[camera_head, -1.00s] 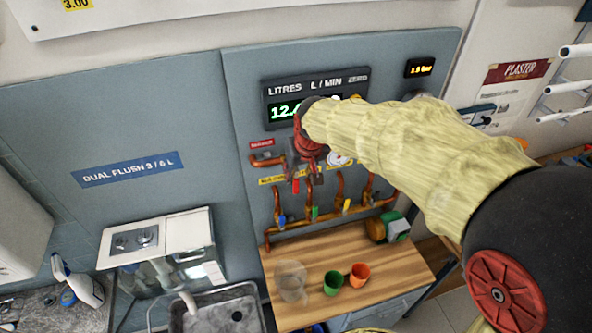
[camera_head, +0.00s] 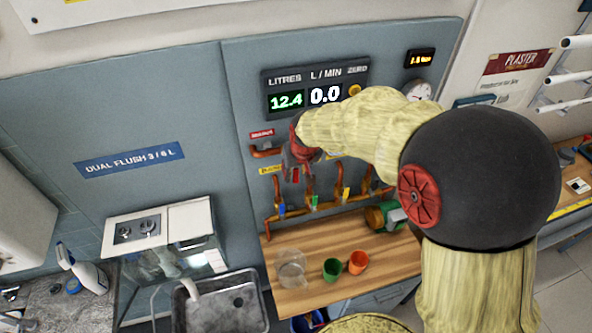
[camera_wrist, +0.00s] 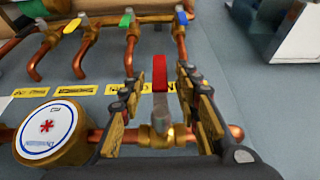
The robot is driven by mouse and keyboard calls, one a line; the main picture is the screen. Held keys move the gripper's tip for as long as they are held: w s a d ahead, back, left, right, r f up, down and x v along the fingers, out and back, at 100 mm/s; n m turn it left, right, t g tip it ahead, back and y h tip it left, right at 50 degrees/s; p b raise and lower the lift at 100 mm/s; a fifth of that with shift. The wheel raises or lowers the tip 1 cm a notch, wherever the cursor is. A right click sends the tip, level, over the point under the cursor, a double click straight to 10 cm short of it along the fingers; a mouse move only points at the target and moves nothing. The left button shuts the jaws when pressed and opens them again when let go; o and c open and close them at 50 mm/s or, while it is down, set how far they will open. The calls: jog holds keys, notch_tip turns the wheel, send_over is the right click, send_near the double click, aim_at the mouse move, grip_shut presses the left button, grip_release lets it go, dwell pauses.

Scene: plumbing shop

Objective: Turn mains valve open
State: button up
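The mains valve shows in the wrist view as a brass body (camera_wrist: 160,134) on a horizontal copper pipe, with a flat red lever (camera_wrist: 159,73). The lever points up in that view, toward the row of coloured taps. My gripper (camera_wrist: 156,84) is open, with one finger on each side of the lever. Gaps show between lever and fingers, and I see no clear contact. In the head view my gripper (camera_head: 301,152) is at the pipe panel, and my arm and gripper hide most of the valve there.
Blue (camera_head: 281,210), green (camera_head: 314,201) and yellow taps line the lower copper pipes. A round meter (camera_wrist: 50,133) sits beside the valve. The display (camera_head: 316,96) reads 12.4 litres and 0.0 L/min. A clear jug (camera_head: 291,268), green cup (camera_head: 332,269) and orange cup (camera_head: 358,262) stand on the wooden counter.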

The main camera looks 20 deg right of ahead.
jog(key=shift+c, duration=1.2)
grip_shut()
